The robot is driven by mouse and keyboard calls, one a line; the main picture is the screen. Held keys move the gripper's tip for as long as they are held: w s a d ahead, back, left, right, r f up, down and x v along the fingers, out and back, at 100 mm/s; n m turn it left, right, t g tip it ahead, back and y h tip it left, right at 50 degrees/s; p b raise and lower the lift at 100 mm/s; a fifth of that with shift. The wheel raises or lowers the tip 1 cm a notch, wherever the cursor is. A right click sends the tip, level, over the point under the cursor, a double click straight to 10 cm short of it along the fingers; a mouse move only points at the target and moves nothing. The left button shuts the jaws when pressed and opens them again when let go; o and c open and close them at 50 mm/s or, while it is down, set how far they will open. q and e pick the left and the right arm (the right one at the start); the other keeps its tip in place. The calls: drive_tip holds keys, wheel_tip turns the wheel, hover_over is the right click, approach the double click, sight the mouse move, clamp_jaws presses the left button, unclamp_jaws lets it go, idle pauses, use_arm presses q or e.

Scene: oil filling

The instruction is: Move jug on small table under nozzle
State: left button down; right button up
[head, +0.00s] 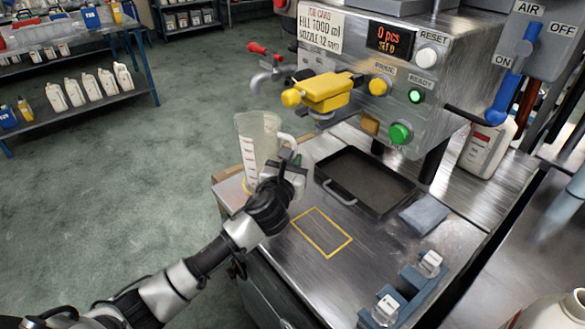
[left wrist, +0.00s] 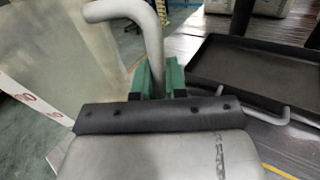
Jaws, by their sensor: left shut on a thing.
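A clear measuring jug (head: 258,145) with red markings stands upright at the left end of the metal table (head: 290,255). My left gripper (head: 291,165) is shut on the jug's handle at its right side. In the left wrist view, the green fingertips (left wrist: 158,78) close around the pale handle (left wrist: 150,35), and the jug's wall (left wrist: 70,65) fills the left. I cannot tell whether the jug's base touches the table; my gripper hides part of it. The nozzle (head: 322,114) under the yellow valve body (head: 327,92) is above and right of the jug. My right gripper is not in view.
A black tray (head: 365,185) with a handle lies right of the jug, below the machine's front. A yellow-outlined square (head: 321,232) on the table is clear. A blue cloth (head: 424,215) and blue holders (head: 412,282) sit at the right. A white jug (head: 488,145) stands behind.

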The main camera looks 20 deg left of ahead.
use_arm(q)
drive_tip(key=shift+f, duration=0.8)
drive_tip(key=c, duration=1.2)
unclamp_jaws()
drive_tip(key=shift+o, duration=0.2)
drive_tip(key=s, duration=1.2)
drive_tip(key=shift+d, duration=0.35)
